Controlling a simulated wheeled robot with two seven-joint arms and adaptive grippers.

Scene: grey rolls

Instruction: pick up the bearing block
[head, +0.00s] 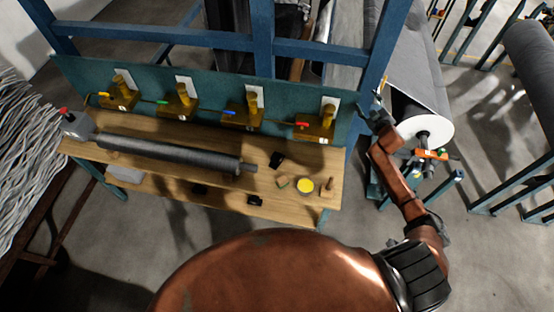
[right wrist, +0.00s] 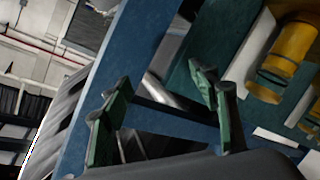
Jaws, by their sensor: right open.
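I cannot tell for certain which part is the bearing block. A grey block (head: 78,124) with a red knob stands at the left end of the bench, by the end of a dark grey roller (head: 170,153). Small black blocks also lie on the bench, one (head: 276,160) near the roller's right end and another (head: 254,200) at the front edge. My right gripper (head: 374,112) is beyond the bench's right end, by the blue frame post. In the right wrist view its green-padded fingers (right wrist: 163,115) are spread, with nothing between them. My left gripper is not in view.
Several brass-coloured fixtures (head: 253,112) with coloured handles stand along the green back panel (head: 210,83). A yellow disc (head: 305,186) and small parts lie at the wooden bench's (head: 225,200) right. Blue posts border the bench.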

